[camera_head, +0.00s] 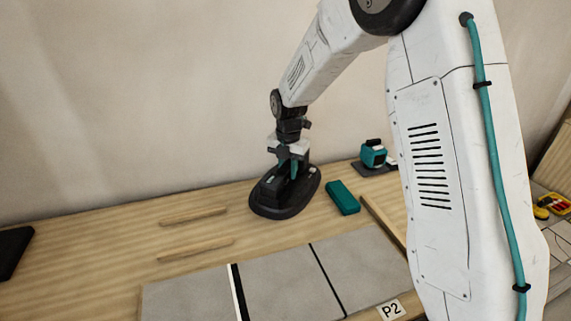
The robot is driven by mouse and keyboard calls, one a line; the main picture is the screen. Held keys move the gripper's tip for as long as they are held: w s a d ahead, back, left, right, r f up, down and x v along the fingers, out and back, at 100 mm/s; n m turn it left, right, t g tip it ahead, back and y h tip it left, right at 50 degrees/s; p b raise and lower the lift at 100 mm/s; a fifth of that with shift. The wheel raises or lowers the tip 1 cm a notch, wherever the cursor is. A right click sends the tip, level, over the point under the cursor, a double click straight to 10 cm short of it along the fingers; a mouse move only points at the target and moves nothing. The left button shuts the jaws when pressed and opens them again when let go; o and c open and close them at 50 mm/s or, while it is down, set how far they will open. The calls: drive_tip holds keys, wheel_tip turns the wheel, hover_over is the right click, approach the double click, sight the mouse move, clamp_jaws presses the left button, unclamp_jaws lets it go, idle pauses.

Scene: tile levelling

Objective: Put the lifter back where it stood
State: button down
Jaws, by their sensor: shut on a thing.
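The lifter (270,204) is a dark device with a wide rounded base, at the back of the wooden bench near the wall. My gripper (293,165) comes down on it from above and is shut on its upper part. The fingers and the grip partly hide each other. The lifter looks upright. I cannot tell whether its base touches the bench.
Grey tiles (285,280) lie at the front, with a P2 label (391,310). Two wooden strips (194,248) lie at left. A teal block (343,197) is just right of the lifter, and a teal-and-black device (373,154) stands behind it.

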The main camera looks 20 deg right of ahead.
sight(289, 180)
drive_tip(key=shift+d+f, duration=0.2)
drive_tip(key=shift+f, duration=2.3)
drive_tip(key=shift+f, duration=0.85)
idle(0.4)
drive_tip(key=c, duration=1.2)
unclamp_jaws()
drive_tip(key=shift+o, duration=0.2)
drive_tip(key=shift+r, duration=0.1)
